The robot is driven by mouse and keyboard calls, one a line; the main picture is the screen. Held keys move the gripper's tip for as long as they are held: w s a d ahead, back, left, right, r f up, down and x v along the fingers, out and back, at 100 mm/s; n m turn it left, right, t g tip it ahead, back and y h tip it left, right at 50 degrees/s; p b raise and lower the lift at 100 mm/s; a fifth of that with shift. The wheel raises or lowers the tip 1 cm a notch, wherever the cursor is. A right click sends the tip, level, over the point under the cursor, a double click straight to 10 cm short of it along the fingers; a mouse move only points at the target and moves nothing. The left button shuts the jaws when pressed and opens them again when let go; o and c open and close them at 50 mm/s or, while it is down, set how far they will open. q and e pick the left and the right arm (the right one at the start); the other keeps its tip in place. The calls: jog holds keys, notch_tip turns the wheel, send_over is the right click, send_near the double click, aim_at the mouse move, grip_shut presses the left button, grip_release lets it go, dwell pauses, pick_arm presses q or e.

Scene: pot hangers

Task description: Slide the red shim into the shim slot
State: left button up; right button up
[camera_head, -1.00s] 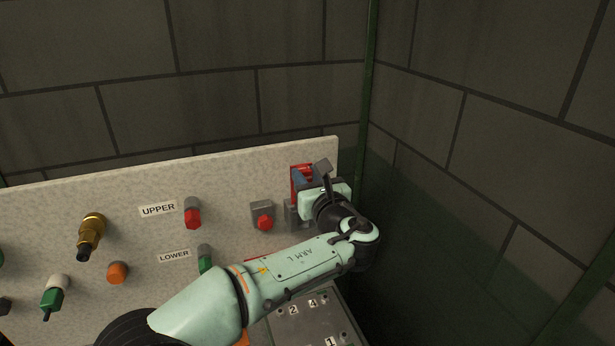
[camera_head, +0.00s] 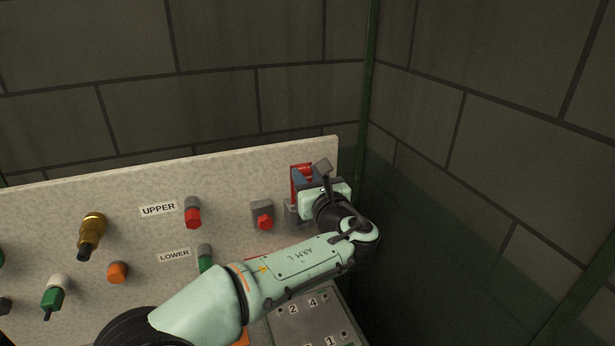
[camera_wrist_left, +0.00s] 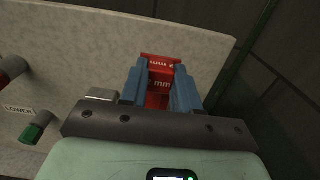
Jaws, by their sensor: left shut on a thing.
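The red shim (camera_head: 302,171) is at the right part of the speckled panel, between the fingers of my left gripper (camera_head: 303,180). In the left wrist view the shim (camera_wrist_left: 160,66) shows white "mm" lettering, and the blue fingers of my left gripper (camera_wrist_left: 161,90) are shut on its two sides. A grey block (camera_head: 291,213) on the panel sits just below the gripper, partly covered by my wrist. I cannot tell whether this is the shim slot, or whether the shim touches it. My right gripper is not in view.
A grey block with a red knob (camera_head: 263,214) is just left of the gripper. Red, green, orange and brass fittings stick out of the panel (camera_head: 130,190) further left. A numbered grey box (camera_head: 310,318) stands below my arm. The wall (camera_head: 480,150) is close on the right.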

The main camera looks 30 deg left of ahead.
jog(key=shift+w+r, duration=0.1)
pick_arm(q)
jog(key=shift+f, duration=0.15)
dwell(0.4)
jog(key=shift+f, duration=0.3)
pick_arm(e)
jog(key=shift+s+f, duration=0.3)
pick_arm(q)
notch_tip(320, 180, down, 6)
jog(key=b, duration=0.3)
jog(key=shift+f, duration=0.15)
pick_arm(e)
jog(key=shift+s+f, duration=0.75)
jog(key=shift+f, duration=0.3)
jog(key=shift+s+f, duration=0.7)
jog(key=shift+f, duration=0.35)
pick_arm(q)
jog(key=o, duration=1.1)
jog(key=b+v, duration=0.2)
jog(key=v, duration=1.1)
jog(key=shift+s+d, duration=0.1)
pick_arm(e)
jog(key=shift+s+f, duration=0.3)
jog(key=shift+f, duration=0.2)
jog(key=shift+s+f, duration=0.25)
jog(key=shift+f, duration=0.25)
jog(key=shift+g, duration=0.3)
